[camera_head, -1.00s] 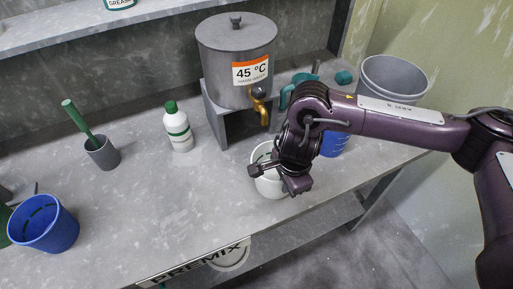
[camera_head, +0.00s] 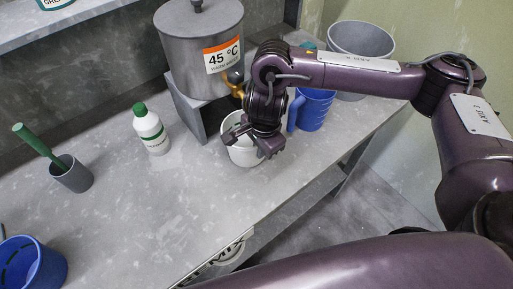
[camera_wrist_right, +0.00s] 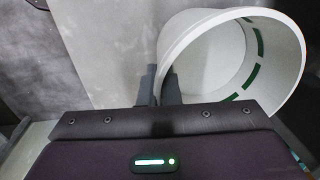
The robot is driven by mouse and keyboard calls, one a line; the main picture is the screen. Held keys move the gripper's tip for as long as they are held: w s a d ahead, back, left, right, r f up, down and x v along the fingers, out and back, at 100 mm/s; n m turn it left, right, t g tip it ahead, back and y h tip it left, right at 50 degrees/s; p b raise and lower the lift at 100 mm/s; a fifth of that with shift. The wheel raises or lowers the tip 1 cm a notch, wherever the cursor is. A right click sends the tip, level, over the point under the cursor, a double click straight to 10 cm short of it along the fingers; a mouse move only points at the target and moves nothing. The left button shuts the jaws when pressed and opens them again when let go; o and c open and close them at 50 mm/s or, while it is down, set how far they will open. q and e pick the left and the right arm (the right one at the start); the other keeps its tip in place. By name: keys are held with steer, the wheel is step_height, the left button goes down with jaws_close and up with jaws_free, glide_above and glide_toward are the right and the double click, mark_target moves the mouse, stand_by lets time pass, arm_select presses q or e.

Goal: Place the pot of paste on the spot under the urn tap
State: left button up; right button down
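A white pot (camera_head: 243,152) with green marks inside stands on the bench in front of the urn tap (camera_head: 235,84). It also shows in the right wrist view (camera_wrist_right: 285,55), but its contents cannot be made out. My right gripper (camera_head: 268,146) is at the pot's rim. In the right wrist view its two fingers (camera_wrist_right: 163,88) look closed on the pot's wall, one on each side. The grey urn (camera_head: 200,50) with a "45 °C" label stands on a grey stand. The spot under the tap is partly hidden by my right arm. My left gripper is not in view.
A blue jug (camera_head: 313,110) stands close right of the pot, with a grey bucket (camera_head: 361,45) behind it. A white bottle with a green cap (camera_head: 150,131), a grey cup with a green-handled tool (camera_head: 72,175) and a blue pail (camera_head: 35,265) are to the left. The bench's middle is clear.

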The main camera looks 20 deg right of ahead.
steer(key=shift+w+d, duration=0.1)
steer(key=c, duration=2.1)
jaws_free()
steer(key=shift+d+f, duration=0.15)
steer(key=shift+f, duration=0.05)
steer(key=o, duration=0.3)
steer(key=shift+o, duration=0.8)
steer(key=shift+r, duration=0.1)
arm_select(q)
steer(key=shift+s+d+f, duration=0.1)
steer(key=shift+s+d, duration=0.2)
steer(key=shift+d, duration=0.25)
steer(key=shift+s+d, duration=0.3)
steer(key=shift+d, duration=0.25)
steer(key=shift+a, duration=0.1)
arm_select(e)
steer(key=shift+r, duration=0.55)
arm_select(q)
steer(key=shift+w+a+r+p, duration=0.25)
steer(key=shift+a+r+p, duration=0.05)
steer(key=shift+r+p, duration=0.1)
arm_select(e)
step_height(320, 180, up, 11)
steer(key=s, duration=0.1)
steer(key=shift+s+d, duration=0.15)
